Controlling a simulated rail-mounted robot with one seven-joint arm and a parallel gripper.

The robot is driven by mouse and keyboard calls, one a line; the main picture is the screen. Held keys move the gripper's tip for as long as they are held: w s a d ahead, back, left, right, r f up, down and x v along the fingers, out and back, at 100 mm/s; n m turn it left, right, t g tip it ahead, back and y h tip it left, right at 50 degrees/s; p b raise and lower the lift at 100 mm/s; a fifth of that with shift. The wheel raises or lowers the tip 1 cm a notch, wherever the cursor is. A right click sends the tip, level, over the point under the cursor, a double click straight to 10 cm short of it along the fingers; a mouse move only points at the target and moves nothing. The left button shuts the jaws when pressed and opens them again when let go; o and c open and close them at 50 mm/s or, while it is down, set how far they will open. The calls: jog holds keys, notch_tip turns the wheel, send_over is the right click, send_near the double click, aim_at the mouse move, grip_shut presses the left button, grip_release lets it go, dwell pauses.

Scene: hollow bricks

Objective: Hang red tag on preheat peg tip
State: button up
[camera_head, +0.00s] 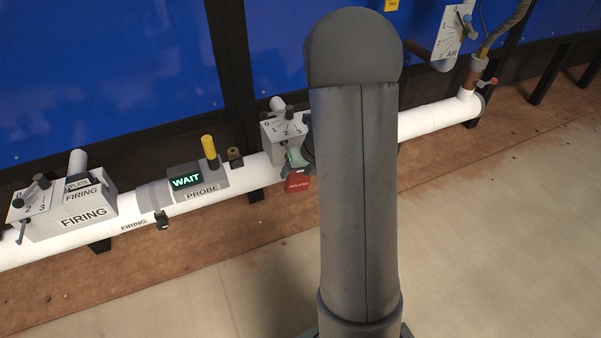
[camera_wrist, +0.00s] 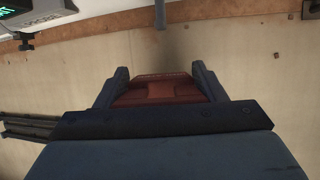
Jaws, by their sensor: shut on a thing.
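My gripper (camera_wrist: 160,76) is shut on a red tag (camera_wrist: 160,90), which sits between both fingers in the wrist view. In the head view the tag (camera_head: 297,182) hangs just below the gripper, in front of the white pipe and left of my arm. A dark, narrow rod (camera_wrist: 159,14) shows beyond the tag in the wrist view, apart from it; I cannot tell whether it is the preheat peg. No preheat label is readable. A grey dial box (camera_head: 283,129) with a lever stands just above the gripper, partly hidden by my arm.
The white pipe (camera_head: 260,171) runs across the scene. It carries the FIRING box (camera_head: 84,216) at left and the PROBE box (camera_head: 201,193) with a lit WAIT display. An AIR dial (camera_head: 451,38) is at upper right. The pale floor in front is clear.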

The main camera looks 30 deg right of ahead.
jog(key=w+f+p, duration=0.1)
jog(key=w+f, duration=0.1)
jog(key=w, duration=0.7)
jog(key=shift+w+d+p, duration=0.3)
jog(key=shift+d, duration=0.05)
dwell(0.7)
jog(key=shift+f, duration=0.1)
dwell(0.4)
jog(key=o, duration=1.1)
